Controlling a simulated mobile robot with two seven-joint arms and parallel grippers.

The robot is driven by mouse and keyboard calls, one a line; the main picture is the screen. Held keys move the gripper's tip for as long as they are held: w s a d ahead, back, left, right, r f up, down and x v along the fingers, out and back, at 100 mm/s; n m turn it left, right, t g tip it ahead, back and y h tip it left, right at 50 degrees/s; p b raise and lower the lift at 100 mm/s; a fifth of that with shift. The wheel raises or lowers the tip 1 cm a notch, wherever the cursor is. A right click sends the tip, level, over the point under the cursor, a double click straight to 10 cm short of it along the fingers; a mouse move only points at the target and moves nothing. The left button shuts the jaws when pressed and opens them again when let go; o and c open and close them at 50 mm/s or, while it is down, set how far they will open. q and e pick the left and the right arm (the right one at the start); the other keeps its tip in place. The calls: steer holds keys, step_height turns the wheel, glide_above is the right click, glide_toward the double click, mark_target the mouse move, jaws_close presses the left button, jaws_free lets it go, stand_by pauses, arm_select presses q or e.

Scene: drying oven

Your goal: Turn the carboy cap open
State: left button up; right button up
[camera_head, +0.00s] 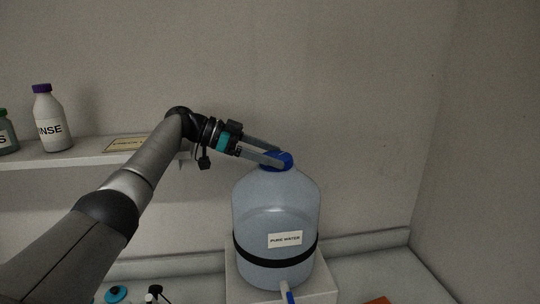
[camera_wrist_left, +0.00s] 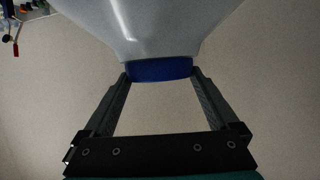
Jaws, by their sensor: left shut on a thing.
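The carboy (camera_head: 275,205) is a large translucent blue-grey bottle with a black band and a "PURE WATER" label. It stands upright on a white stand (camera_head: 322,290). Its blue cap (camera_head: 284,160) sits on the neck. My left gripper (camera_head: 277,157) reaches in from the left, its fingers on either side of the cap and shut on it. In the left wrist view the cap (camera_wrist_left: 160,69) lies between the tips of the two fingers (camera_wrist_left: 160,78), with the carboy body (camera_wrist_left: 150,25) beyond it. The right gripper is not in view.
A shelf (camera_head: 90,155) at the left holds a white bottle with a purple lid (camera_head: 48,120) and a green-capped bottle (camera_head: 7,135). A spigot with a blue handle (camera_head: 290,296) is at the carboy's base. An orange item (camera_head: 378,300) lies at the bottom edge.

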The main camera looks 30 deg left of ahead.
arm_select(q)
steer(key=shift+f+g, duration=0.15)
steer(key=shift+g, duration=0.15)
stand_by(0.4)
steer(key=o, duration=1)
steer(key=shift+r, duration=0.2)
step_height(320, 180, up, 20)
steer(key=p, duration=0.5)
steer(key=shift+f, duration=0.15)
